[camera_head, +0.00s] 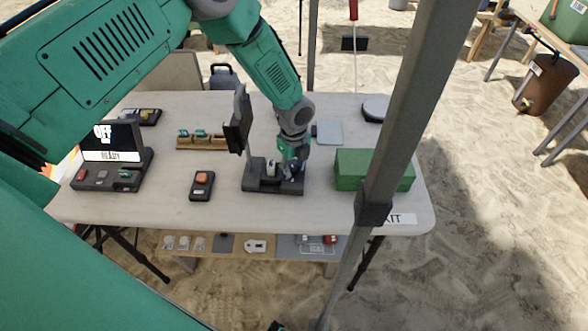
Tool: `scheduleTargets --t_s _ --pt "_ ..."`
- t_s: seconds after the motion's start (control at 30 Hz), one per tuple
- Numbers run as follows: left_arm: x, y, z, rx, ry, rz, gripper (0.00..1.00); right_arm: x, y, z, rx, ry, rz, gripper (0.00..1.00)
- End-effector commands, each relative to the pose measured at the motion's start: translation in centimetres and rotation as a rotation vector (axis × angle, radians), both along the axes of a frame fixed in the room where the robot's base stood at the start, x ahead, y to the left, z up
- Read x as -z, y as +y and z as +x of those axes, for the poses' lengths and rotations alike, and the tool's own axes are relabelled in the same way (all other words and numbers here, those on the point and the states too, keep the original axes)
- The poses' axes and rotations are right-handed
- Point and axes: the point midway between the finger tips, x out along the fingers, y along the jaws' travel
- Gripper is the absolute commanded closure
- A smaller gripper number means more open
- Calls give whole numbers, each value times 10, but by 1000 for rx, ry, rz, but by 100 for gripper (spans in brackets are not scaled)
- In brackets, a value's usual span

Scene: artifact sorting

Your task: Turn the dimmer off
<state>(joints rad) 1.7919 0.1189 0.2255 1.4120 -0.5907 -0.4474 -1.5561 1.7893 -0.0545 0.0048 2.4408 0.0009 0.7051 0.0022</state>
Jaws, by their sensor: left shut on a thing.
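A black device (256,184) with a low base and an upright post and panel stands mid-table, near the front edge. It seems to be the dimmer unit. My left gripper (288,168) reaches down onto the right part of its base, fingers shut on a small part there, apparently the dimmer's control. The fingers and the dark casing hide most of that part, so its setting cannot be read. My right gripper does not show.
A screen unit (112,140) reading "OFF" and "READY" stands at the left. A box with an orange button (202,180), a wooden rack (200,142) and a green box (350,165) are nearby. A grey pole (405,110) crosses in front of the table's right side.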

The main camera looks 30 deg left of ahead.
Motion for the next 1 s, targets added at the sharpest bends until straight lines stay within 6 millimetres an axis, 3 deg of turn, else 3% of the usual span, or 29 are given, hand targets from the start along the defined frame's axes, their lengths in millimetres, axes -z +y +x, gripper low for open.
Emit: scheduleTargets --t_s 1.0 --pt "3 2 -5 -968 11 8 100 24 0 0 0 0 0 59"
